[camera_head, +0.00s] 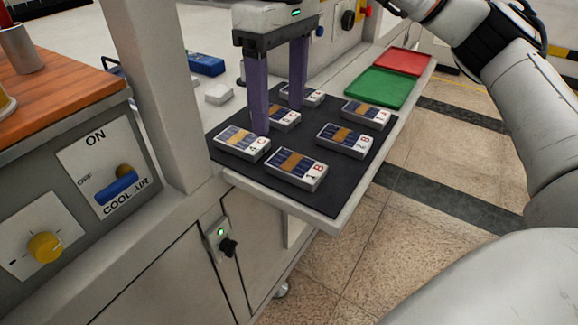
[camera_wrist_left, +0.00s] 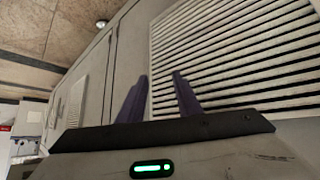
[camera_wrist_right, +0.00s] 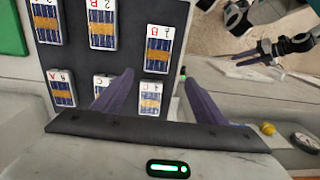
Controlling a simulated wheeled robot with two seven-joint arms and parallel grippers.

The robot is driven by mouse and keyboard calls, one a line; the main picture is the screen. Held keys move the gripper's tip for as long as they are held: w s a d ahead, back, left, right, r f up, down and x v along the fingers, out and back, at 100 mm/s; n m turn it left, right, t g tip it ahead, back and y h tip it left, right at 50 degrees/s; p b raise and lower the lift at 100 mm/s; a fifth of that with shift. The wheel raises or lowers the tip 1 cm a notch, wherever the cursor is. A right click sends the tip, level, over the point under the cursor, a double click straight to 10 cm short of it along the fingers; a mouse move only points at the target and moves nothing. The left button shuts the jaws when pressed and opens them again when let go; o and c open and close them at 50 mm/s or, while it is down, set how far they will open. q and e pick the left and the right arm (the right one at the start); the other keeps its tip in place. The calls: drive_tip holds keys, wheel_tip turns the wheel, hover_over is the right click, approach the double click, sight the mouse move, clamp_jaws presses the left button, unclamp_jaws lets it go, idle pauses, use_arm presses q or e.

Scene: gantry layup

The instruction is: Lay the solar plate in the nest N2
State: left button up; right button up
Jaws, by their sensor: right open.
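Several solar plates lie flat on a black mat (camera_head: 323,202), with dark blue cells, an orange band and printed marks. The near-left plate (camera_head: 242,141) appears marked 4 C, and the near-front plate (camera_head: 296,170) 1 B. My right gripper (camera_head: 278,118) points down over the mat's left side, purple fingers apart and nothing held. In the right wrist view its fingers (camera_wrist_right: 159,78) spread around the view of the end plate (camera_wrist_right: 150,98); their height above it is unclear. My left gripper (camera_wrist_left: 160,76) is apart-fingered and empty before a louvred panel. I cannot identify nest N2.
A green tray (camera_head: 381,88) and a red tray (camera_head: 404,61) lie beyond the mat. A blue object (camera_head: 207,64) and a white block (camera_head: 218,94) sit behind it. A grey post (camera_head: 165,90) stands left of the mat. Open floor lies right.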

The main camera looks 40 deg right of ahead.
drive_tip(key=b, duration=0.2)
hover_over(287, 160)
drive_tip(key=f, duration=0.4)
drive_tip(key=shift+w, duration=0.3)
drive_tip(key=shift+s+f, duration=0.1)
drive_tip(key=shift+f, duration=0.45)
drive_tip(key=f, duration=0.3)
drive_tip(key=shift+s+f, duration=0.3)
drive_tip(key=shift+f, duration=0.55)
drive_tip(key=c, duration=1.3)
drive_tip(key=shift+w, duration=0.1)
drive_tip(key=shift+c, duration=0.5)
drive_tip(key=shift+r, duration=0.2)
